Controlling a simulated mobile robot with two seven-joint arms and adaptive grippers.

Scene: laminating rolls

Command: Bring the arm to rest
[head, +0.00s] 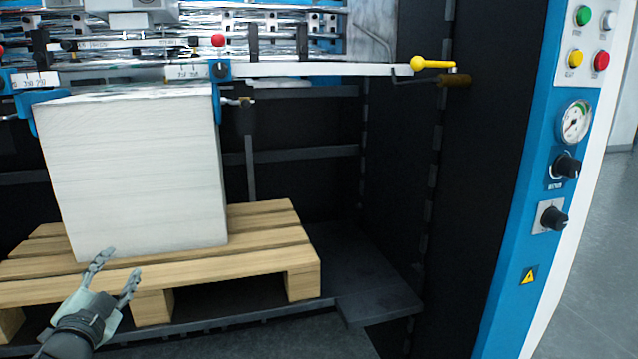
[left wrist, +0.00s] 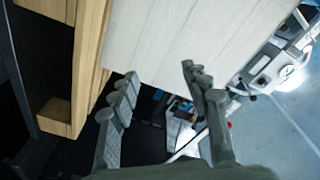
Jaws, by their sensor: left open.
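My left gripper (head: 115,272) reaches in from the lower left of the head view, in front of the wooden pallet. Its two fingers are spread apart with nothing between them. In the left wrist view the open fingers (left wrist: 160,95) point toward the white paper stack (left wrist: 185,40) and the pallet edge (left wrist: 90,50). In the head view the tall paper stack (head: 135,175) stands upright on the pallet (head: 265,235). I cannot tell how small the gap between the fingers and the stack is. My right gripper is in neither view.
A machine bar with a yellow-knobbed lever (head: 432,64) runs above the stack. A blue control panel (head: 530,235) with buttons, a gauge (head: 574,122) and black knobs stands at the right. A dark platform (head: 375,295) lies right of the pallet. Grey floor is open at the far right.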

